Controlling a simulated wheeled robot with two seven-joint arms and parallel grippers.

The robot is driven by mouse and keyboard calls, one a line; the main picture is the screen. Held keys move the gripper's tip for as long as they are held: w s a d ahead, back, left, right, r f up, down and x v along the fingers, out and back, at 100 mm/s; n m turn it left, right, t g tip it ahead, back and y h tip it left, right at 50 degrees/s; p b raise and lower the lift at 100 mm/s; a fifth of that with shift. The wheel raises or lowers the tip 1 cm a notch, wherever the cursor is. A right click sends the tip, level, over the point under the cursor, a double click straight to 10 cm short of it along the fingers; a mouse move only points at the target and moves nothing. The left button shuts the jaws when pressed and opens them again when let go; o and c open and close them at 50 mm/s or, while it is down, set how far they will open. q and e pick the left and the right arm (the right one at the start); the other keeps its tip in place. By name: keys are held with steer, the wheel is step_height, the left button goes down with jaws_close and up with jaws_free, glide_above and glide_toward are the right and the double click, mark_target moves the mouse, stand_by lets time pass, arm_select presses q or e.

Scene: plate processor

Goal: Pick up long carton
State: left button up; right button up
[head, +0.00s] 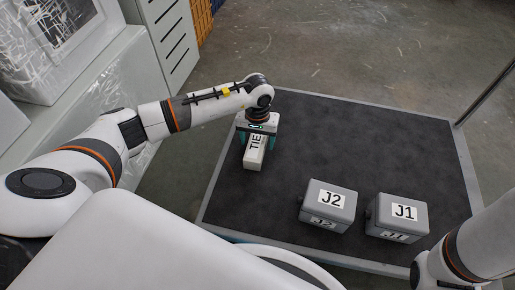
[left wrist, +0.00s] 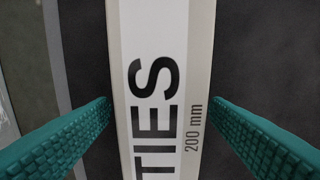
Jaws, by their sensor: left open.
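The long carton (head: 253,156) is a pale box labelled "TIES". It lies near the left edge of the dark platform in the head view, partly hidden under my left gripper. My left gripper (head: 258,135) is over the carton. In the left wrist view the carton (left wrist: 158,90) runs through the middle, with "TIES" and "200 mm" printed on it. The two teal fingers of my left gripper (left wrist: 162,125) are open on either side of it, with gaps between fingers and carton. My right arm shows at the lower right of the head view, but its gripper is not visible.
Two grey boxes, J2 (head: 327,206) and J1 (head: 397,217), stand on the platform (head: 375,135) to the right of the carton. The platform has a light metal rim. Its middle and far parts are clear. A white cabinet (head: 166,38) stands beyond the left side.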

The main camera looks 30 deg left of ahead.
arm_select(q)
steer(key=shift+f, duration=0.6)
steer(key=shift+r, duration=0.1)
steer(key=c, duration=1.1)
